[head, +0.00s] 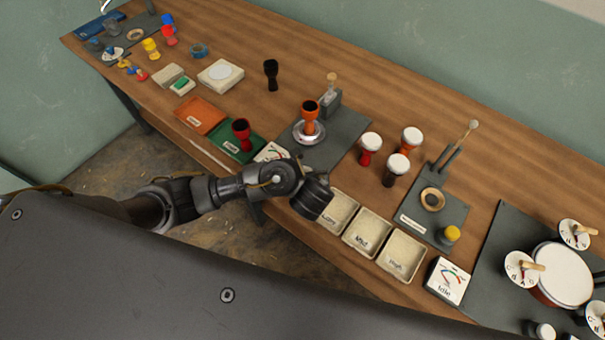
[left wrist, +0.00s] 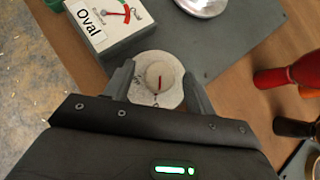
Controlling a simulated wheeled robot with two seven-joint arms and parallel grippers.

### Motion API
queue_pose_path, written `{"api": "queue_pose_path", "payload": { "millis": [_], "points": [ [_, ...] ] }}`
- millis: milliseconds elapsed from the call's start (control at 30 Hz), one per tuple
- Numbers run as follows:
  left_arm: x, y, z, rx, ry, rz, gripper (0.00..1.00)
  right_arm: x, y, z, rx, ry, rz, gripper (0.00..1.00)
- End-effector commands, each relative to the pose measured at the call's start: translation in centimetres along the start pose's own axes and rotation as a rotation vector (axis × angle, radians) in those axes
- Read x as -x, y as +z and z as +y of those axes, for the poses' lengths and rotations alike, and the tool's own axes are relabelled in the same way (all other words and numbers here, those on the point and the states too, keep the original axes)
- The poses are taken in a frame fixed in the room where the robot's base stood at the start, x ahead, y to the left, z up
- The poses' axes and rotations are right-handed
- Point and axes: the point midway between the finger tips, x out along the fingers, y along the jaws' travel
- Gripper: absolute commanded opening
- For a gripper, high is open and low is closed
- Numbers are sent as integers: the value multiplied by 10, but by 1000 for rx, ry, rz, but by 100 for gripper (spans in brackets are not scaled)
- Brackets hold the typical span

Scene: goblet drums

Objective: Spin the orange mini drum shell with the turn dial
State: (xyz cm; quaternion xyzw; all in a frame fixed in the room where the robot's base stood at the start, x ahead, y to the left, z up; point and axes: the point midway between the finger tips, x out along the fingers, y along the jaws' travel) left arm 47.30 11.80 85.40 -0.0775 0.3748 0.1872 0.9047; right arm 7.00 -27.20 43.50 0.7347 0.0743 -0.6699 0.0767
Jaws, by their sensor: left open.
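The orange mini drum shell (head: 310,116) stands upright on a round silver plate (head: 309,132) on a grey mat. The edge of the silver plate (left wrist: 203,4) shows at the top of the left wrist view. The turn dial (left wrist: 160,76) is a pale round knob with a red mark on a whitish round base, near the mat's edge. My left gripper (left wrist: 158,82) is open, with one finger on each side of the dial. I cannot tell whether the fingers touch it. In the head view my left gripper (head: 317,199) hides the dial. My right gripper is not in view.
A gauge box labelled Oval (left wrist: 104,24) stands close beside the dial. A dark red shell (head: 241,133) stands on the green tray (head: 228,147). White-topped drums (head: 398,163) stand right of the mat, and labelled bins (head: 367,232) line the front edge.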

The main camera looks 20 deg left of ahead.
Motion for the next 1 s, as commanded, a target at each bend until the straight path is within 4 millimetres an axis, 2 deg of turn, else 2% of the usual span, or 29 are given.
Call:
{"api": "queue_pose_path", "payload": {
  "millis": [167, 267, 467, 533, 633, 800, 1000],
  "points": [
    [3, 0, 0, -1, -2, 1, 56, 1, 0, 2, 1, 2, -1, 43],
    [13, 0, -1, 0, -3, 2, 56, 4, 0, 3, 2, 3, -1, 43],
    [53, 0, -1, 2, -5, 4, 56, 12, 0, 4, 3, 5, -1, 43],
    [73, 7, -1, -2, -3, 0, 56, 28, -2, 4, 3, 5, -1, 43],
    [92, 7, 0, -2, -1, -1, 56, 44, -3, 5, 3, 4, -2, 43],
    [103, 5, 0, -1, 0, -1, 56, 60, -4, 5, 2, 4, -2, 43],
    [108, 1, 0, -1, 0, 0, 56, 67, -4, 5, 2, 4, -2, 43]
  ]
}}
